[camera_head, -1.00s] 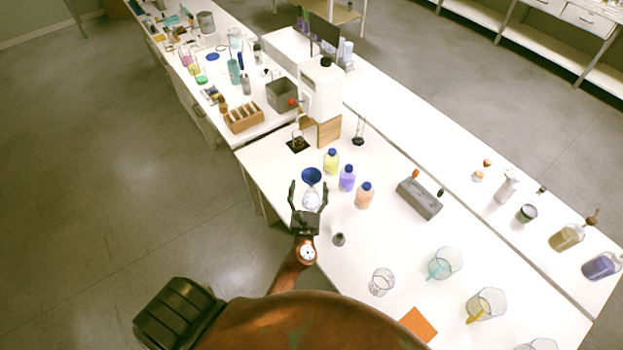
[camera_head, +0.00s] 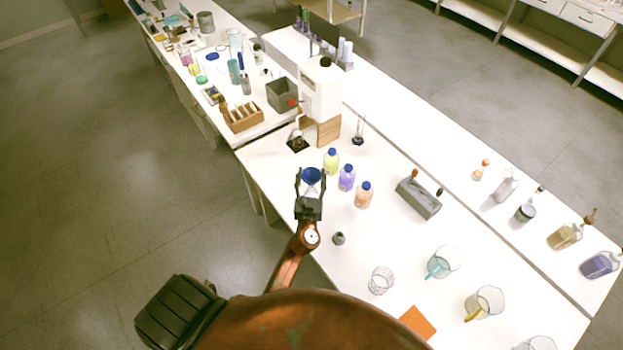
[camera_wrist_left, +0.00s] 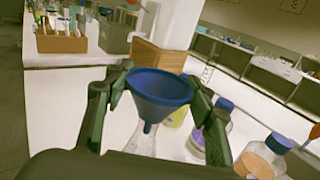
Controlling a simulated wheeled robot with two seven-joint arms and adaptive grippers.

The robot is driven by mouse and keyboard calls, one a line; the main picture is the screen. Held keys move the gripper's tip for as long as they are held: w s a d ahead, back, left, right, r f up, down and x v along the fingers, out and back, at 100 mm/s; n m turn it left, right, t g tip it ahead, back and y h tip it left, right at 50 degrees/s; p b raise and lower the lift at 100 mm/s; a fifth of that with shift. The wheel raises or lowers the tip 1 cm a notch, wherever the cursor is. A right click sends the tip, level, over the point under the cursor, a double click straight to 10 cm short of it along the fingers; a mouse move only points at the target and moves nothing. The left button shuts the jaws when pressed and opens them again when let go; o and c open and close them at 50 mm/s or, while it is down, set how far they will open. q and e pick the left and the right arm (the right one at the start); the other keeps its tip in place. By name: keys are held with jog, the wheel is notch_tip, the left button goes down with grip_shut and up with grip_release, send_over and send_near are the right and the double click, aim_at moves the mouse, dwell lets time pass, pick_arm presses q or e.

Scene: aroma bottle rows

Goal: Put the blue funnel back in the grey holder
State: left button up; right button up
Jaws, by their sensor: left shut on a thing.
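The blue funnel (camera_head: 312,176) is between the two fingers of my left gripper (camera_head: 311,180), which is shut on it. In the left wrist view the funnel (camera_wrist_left: 160,88) is wide mouth up, a finger on each side of its rim. A clear glass flask (camera_wrist_left: 145,141) stands under the funnel; whether the spout is inside its neck is unclear. A small round grey piece (camera_head: 338,238), which may be the grey holder, stands on the table right of my left wrist. My right gripper is not in view.
Yellow (camera_head: 331,162), purple (camera_head: 347,178) and orange (camera_head: 364,195) bottles with blue caps stand close to the right of the funnel. A grey block (camera_head: 419,198) lies farther right. Glass beakers (camera_head: 443,263) stand nearer. A white dispenser (camera_head: 320,92) stands behind.

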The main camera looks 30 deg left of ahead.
pick_arm(q)
jog(key=c, duration=0.3)
